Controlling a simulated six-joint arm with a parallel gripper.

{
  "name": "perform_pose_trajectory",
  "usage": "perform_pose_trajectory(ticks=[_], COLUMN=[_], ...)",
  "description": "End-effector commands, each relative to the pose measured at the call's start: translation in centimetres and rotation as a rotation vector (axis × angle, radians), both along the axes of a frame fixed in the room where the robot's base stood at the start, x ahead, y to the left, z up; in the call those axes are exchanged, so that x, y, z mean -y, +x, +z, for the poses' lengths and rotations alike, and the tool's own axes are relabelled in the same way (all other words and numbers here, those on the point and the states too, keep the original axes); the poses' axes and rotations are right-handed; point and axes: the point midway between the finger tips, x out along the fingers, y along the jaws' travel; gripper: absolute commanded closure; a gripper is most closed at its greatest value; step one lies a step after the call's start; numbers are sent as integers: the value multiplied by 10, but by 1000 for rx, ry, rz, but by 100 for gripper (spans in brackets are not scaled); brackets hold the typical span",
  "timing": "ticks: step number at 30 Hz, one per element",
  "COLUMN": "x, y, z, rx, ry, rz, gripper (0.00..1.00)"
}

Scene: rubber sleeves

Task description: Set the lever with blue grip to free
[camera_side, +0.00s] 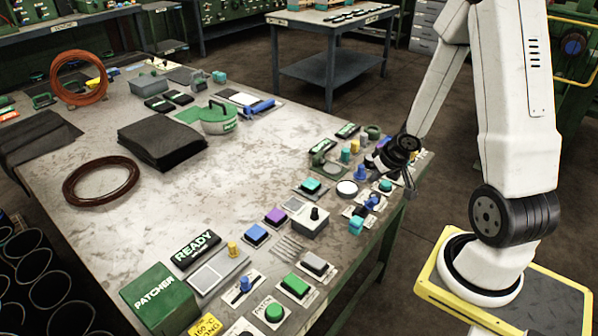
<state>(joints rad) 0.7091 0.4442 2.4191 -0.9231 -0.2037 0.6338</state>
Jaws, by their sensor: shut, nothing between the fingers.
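My gripper (408,190) is dark and points down over the right edge of the table, beside a group of small controls. It is shut and holds nothing. A long blue grip (260,107) lies low on a plate at the back of the table, far from my gripper. A smaller blue handle (370,203) stands on a pale plate near the right edge, just left of my gripper. A blue-topped control (245,284) stands on a plate at the front. I cannot tell which is the named lever, and no "free" marking is readable.
Several coloured buttons and knobs crowd the table's (200,170) right and front edges. A green "PATCHER" box (158,298) stands at the front left.

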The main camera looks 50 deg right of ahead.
Motion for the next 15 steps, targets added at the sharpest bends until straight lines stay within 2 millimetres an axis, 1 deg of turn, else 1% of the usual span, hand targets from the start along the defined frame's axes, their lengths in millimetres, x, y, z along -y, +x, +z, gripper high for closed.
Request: perform_pose_trajectory(ticks=[2, 15], x=[-1, -4], y=[-6, -25], z=[6, 26], rx=[1, 2], ry=[-2, -1], rz=[-2, -1], gripper=[100, 100])
